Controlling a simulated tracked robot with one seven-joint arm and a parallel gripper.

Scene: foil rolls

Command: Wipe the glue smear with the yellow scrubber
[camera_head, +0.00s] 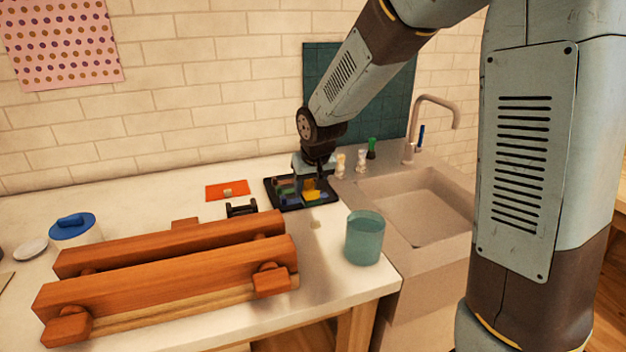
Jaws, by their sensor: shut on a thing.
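My gripper (311,191) points down over a black tray (330,200) on the counter. It is shut on what looks like the yellow scrubber (312,197), low in the tray; the fingers partly hide it. I cannot tell whether the scrubber still touches the tray floor. A small pale beige patch (316,224), possibly the glue smear, lies on the counter in front of the tray, left of the teal cup. Another pale spot (228,191) sits on the orange-red mat, left of the tray.
Small coloured pieces, blue and green, lie in the tray around my gripper. A teal cup (364,238) stands near the counter's front edge. A wooden clamp-like frame (170,270) fills the left front. A sink (420,210) is at the right; small bottles (361,162) stand behind.

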